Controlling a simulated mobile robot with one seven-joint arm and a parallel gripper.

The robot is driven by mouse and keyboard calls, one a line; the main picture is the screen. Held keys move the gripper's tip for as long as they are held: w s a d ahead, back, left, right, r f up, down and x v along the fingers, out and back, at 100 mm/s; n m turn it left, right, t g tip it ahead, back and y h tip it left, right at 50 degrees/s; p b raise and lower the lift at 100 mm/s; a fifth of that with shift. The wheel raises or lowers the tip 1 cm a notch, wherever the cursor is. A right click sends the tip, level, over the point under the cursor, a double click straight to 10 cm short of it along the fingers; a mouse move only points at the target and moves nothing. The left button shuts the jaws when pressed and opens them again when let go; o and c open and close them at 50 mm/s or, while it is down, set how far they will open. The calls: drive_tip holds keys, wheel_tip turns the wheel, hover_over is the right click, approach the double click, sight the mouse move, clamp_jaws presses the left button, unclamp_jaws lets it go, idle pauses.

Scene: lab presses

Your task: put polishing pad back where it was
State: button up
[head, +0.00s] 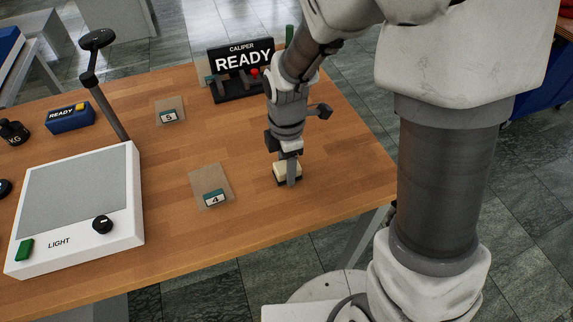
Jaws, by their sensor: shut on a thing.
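The polishing pad (281,169) seems to be the small cream block with a dark lower edge near the right end of the wooden table. My gripper (289,174) points down and is shut on it. The fingers hide part of the pad. The pad is at or just above the table top; I cannot tell if it touches. A mat marked 4 (207,182) lies bare to the left of the pad. A mat marked 5 (167,106) lies bare farther back.
The wooden table (250,225) has clear room around the mats. A black caliper stand reading READY (243,62) is behind my gripper. A white light box (125,215) with a lamp-like post fills the left. A blue READY box (70,119) stands back left.

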drive_tip(key=shift+f, duration=0.2)
drive_tip(key=o, duration=1.2)
drive_tip(key=shift+r, duration=0.1)
wheel_tip(320, 180, up, 12)
drive_tip(key=p, duration=0.2)
drive_tip(key=shift+s+d+r+m+t, duration=0.95)
drive_tip(key=shift+s+d+r+m, duration=1)
drive_tip(key=shift+m, duration=1.6)
drive_tip(key=shift+s+d+r+m+t, duration=0.9)
drive_tip(key=shift+s+d+r+m, duration=1.05)
drive_tip(key=shift+m, duration=1.55)
drive_tip(key=shift+s+d+r+m+t, duration=0.95)
drive_tip(key=shift+s+d+r+m, duration=1)
drive_tip(key=shift+m, duration=1.6)
drive_tip(key=shift+s+a+f, duration=0.2)
drive_tip(key=shift+s+a, duration=0.15)
drive_tip(key=shift+a, duration=0.15)
